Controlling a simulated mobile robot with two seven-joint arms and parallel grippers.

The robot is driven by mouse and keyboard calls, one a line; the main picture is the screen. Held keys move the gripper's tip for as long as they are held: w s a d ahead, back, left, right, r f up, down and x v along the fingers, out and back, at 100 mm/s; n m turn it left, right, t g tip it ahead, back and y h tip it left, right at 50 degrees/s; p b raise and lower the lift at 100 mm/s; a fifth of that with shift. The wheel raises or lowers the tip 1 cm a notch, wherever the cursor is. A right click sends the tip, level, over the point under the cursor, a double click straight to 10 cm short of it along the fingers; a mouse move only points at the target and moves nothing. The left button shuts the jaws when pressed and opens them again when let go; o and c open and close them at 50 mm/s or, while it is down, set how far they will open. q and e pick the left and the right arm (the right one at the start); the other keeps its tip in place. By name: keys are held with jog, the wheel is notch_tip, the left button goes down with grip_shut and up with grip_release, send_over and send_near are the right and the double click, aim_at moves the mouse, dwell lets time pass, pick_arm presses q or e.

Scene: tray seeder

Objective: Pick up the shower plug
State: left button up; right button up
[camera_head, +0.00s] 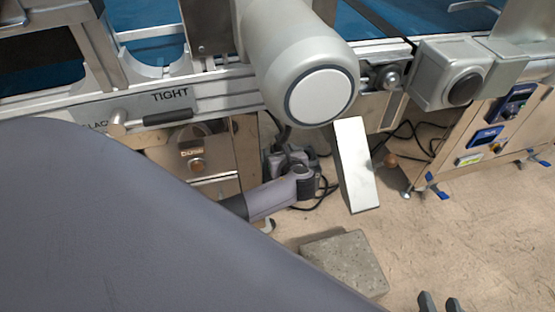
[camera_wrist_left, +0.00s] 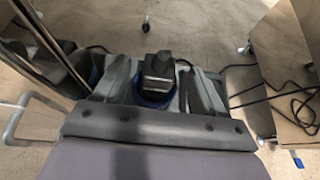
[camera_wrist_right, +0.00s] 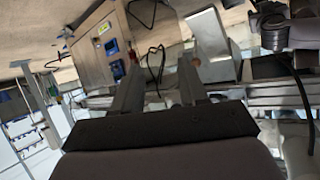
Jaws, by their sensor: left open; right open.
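A black block with a blue collar (camera_wrist_left: 158,76), which looks like the shower plug, shows in the left wrist view. My left gripper (camera_wrist_left: 155,68) is open, with one finger on each side of it. I cannot tell whether the fingers touch it. In the head view my left gripper (camera_head: 300,178) is low beside the machine frame, among dark cables, and the plug cannot be made out there. My right gripper (camera_head: 440,302) shows only its fingertips at the bottom edge. It is open and empty in the right wrist view (camera_wrist_right: 160,88).
A steel machine rail (camera_head: 230,95) with a "TIGHT" label crosses above my left gripper. A slanted metal chute (camera_head: 356,170) and a concrete block (camera_head: 345,262) stand to its right. A steel cabinet (camera_head: 500,125) with blue switches is further right. Open floor lies below the cabinet.

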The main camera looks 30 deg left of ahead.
pick_arm(q)
jog(key=b+x, duration=0.1)
jog(key=x, duration=0.1)
jog(key=shift+w+a+f, duration=0.1)
jog(key=shift+a+f, duration=0.05)
jog(key=shift+w+a, duration=0.15)
jog(key=shift+a, duration=0.05)
pick_arm(e)
jog(key=shift+w+a+f+y, duration=0.1)
jog(key=shift+w+a+y, duration=0.05)
jog(key=shift+a, duration=0.2)
jog(key=shift+w+a+f+y, duration=0.1)
jog(key=shift+a+y, duration=0.05)
jog(key=shift+a, duration=0.2)
pick_arm(q)
jog(key=shift+c, duration=0.3)
jog(key=c, duration=1.1)
